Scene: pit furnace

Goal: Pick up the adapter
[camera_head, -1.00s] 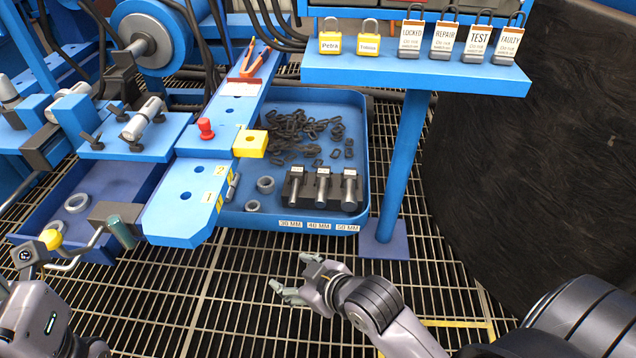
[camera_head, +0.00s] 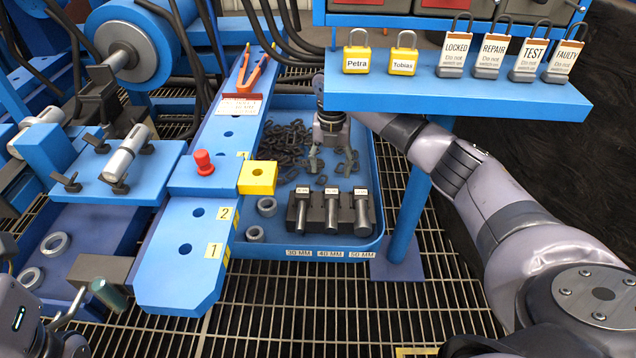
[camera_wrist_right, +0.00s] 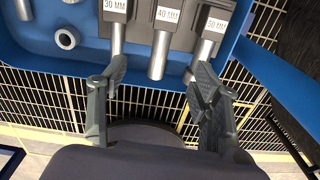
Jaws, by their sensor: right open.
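Three grey cylindrical adapters lie side by side in a black holder (camera_head: 289,218) at the front of the blue tray: the 30 MM one (camera_head: 302,217), the 40 MM one (camera_head: 331,217) and the 50 MM one (camera_head: 361,215). In the right wrist view the 30 MM adapter (camera_wrist_right: 116,38), the 40 MM adapter (camera_wrist_right: 159,55) and the 50 MM adapter (camera_wrist_right: 204,48) show with their labels. My right gripper (camera_head: 330,158) hangs over the tray behind the holder. Its fingers (camera_wrist_right: 160,72) are open and apart, with nothing between them. My left gripper is not visible; part of my left arm shows at the lower left.
The blue tray (camera_head: 378,190) also holds dark chain links (camera_head: 285,145) and grey rings (camera_head: 267,206). A blue shelf (camera_head: 450,98) with padlocks stands above it on a blue post (camera_head: 412,215), close to my right arm. A workbench (camera_head: 180,270) is at the left.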

